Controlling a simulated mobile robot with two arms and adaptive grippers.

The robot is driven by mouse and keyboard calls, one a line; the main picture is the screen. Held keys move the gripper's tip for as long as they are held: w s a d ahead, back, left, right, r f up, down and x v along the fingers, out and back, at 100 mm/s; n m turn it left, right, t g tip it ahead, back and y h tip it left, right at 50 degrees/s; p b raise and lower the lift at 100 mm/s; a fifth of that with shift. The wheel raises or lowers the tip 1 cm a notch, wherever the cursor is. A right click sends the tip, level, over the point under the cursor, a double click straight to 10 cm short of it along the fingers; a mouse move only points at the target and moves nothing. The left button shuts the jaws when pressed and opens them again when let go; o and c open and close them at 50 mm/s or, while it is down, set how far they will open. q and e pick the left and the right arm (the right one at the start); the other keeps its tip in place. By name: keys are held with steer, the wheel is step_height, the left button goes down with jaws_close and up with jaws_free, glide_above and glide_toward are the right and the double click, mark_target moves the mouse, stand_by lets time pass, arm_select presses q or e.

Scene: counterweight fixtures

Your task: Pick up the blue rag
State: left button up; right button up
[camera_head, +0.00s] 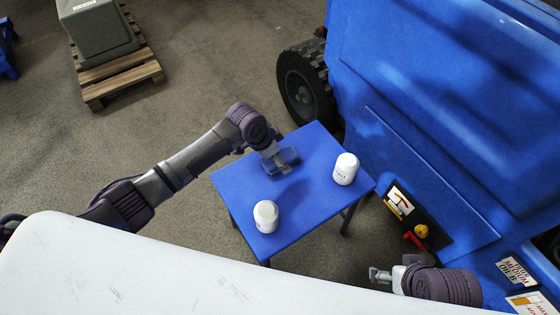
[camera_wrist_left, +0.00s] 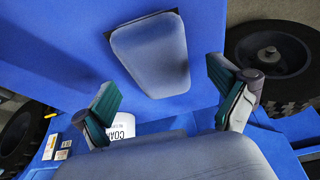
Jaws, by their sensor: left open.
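The blue rag (camera_wrist_left: 150,55) shows as a grey-blue folded pad with a dark edge, on the blue table in the left wrist view. In the head view a blue-grey patch (camera_head: 289,156) beside the left gripper seems to be the rag, partly covered. My left gripper (camera_wrist_left: 162,86) is open and empty. Its fingers are apart, with the rag beyond them. In the head view my left gripper (camera_head: 275,163) is over the table's far part. My right gripper (camera_head: 379,275) is low near the blue machine, away from the rag. Its finger opening is unclear.
On the blue table (camera_head: 240,185) stand two white canisters, one at the front (camera_head: 266,216) and one at the right (camera_head: 346,168). A large blue machine (camera_head: 440,110) with a black wheel (camera_head: 305,85) is close on the right. A pallet (camera_head: 125,80) bears a grey block.

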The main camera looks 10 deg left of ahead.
mark_target(285, 154)
arm_select(q)
steer(key=shift+w+d+f, duration=0.1)
steer(key=shift+f, duration=0.15)
arm_select(e)
steer(key=shift+s+r, duration=0.1)
steer(key=shift+r, duration=0.15)
arm_select(q)
steer(key=shift+c, duration=0.3)
steer(key=c, duration=1.2)
steer(key=shift+o, duration=0.2)
steer(key=shift+r, duration=0.45)
step_height(285, 154, up, 3)
steer(key=shift+r+p, duration=0.15)
steer(key=shift+p, duration=0.7)
steer(key=w+d+r+p, duration=0.1)
steer(key=w+d+r, duration=0.1)
steer(key=d+r, duration=0.5)
steer(key=d, duration=0.4)
steer(key=shift+w+d+p, duration=0.2)
steer(key=shift+w+p, duration=0.15)
arm_select(e)
steer(key=s+x, duration=0.1)
steer(key=x, duration=0.9)
steer(key=shift+s+f+g, duration=0.25)
steer(key=shift+f+g, duration=0.05)
steer(key=shift+f, duration=0.35)
arm_select(q)
steer(key=shift+f, duration=0.1)
